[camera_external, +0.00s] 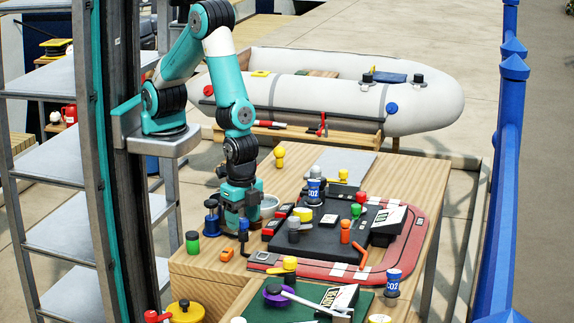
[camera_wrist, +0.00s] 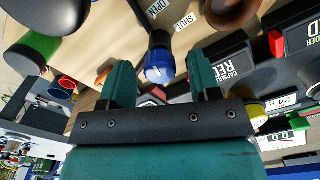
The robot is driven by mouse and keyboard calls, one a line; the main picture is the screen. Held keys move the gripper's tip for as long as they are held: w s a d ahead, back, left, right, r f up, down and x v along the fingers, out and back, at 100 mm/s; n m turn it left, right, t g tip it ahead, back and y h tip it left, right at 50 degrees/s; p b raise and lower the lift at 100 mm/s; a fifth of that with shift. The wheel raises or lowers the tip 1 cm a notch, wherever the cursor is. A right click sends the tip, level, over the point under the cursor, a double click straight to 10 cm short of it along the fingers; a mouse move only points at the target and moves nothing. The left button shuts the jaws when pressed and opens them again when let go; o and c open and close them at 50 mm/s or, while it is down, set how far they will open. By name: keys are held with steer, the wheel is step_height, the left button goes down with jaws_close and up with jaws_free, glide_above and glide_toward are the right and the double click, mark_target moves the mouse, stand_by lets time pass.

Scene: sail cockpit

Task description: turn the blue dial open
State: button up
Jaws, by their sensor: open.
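The blue dial (camera_wrist: 158,68) has a white mark on its face and sits on a dark stem. In the wrist view it lies between the two green fingers of my gripper (camera_wrist: 159,80), with a gap on each side. OPEN (camera_wrist: 151,9) and SHUT (camera_wrist: 185,21) labels lie on the wood near it. In the external view, my gripper (camera_external: 235,222) is low over the wooden table, and a small blue-topped part (camera_external: 243,226) that looks like the dial shows beside it. The fingers are apart and hold nothing. The external view does not clearly show the dial's contact with the fingers.
A red-edged black board (camera_external: 330,230) with several coloured parts lies to the right. A white inflatable boat (camera_external: 320,85) is behind the table.

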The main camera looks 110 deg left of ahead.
step_height(320, 180, up, 17)
steer(key=shift+r+b, duration=0.2)
steer(key=shift+b, duration=0.15)
steer(key=n, duration=0.1)
glide_toward(243, 219)
step_height(243, 219, down, 9)
steer(key=shift+f, duration=0.2)
stand_by(0.6)
